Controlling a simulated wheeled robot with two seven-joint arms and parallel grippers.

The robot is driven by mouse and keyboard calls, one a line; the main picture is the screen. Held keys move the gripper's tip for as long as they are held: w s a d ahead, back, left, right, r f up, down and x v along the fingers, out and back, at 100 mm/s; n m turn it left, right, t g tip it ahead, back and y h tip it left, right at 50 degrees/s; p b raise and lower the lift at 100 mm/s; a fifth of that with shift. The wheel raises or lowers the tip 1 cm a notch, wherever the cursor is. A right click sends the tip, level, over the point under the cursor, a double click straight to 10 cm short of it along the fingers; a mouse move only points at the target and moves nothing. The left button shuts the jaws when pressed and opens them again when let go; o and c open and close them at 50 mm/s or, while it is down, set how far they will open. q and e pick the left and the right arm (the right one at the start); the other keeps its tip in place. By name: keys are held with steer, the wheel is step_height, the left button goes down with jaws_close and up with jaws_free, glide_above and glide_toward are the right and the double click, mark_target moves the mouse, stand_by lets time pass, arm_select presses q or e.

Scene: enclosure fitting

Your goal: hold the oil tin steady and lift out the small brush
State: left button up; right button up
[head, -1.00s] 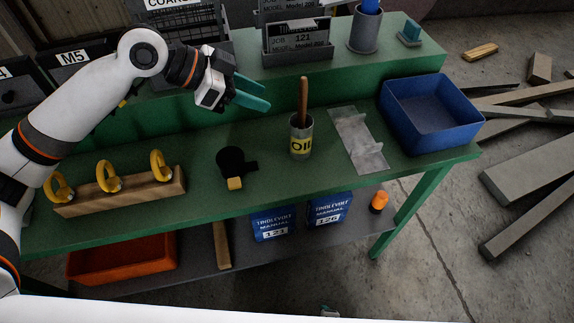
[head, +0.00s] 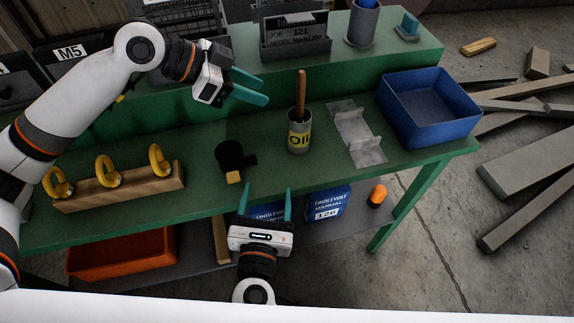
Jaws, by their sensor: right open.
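The oil tin (head: 299,146), a small grey can with a yellow OIL label, stands upright on the green bench. The small brush (head: 301,90) stands in it with its brown handle sticking up; its lower end is hidden inside the tin. My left gripper (head: 267,94) is open and empty, above the bench to the upper left of the tin, apart from the brush. My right gripper (head: 266,188) is open and empty at the bench's front edge, below and left of the tin, with its teal fingers pointing toward the bench.
A wooden block with yellow hooks (head: 120,187) lies at left. A raised green shelf (head: 290,75) runs behind.

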mark_target(301, 125)
steer(key=w+d+h, duration=0.1)
steer(key=w, duration=0.1)
steer(key=w+d+r+h, duration=0.1)
steer(key=w, duration=0.2)
steer(key=w+d+m+h, duration=0.1)
steer(key=w+d, duration=0.1)
steer(key=shift+w+r, duration=0.2)
steer(key=shift+r, duration=0.05)
steer(key=x, duration=1.1)
steer(key=shift+w+r, duration=0.15)
steer(key=shift+w, duration=0.05)
steer(key=c, duration=1.1)
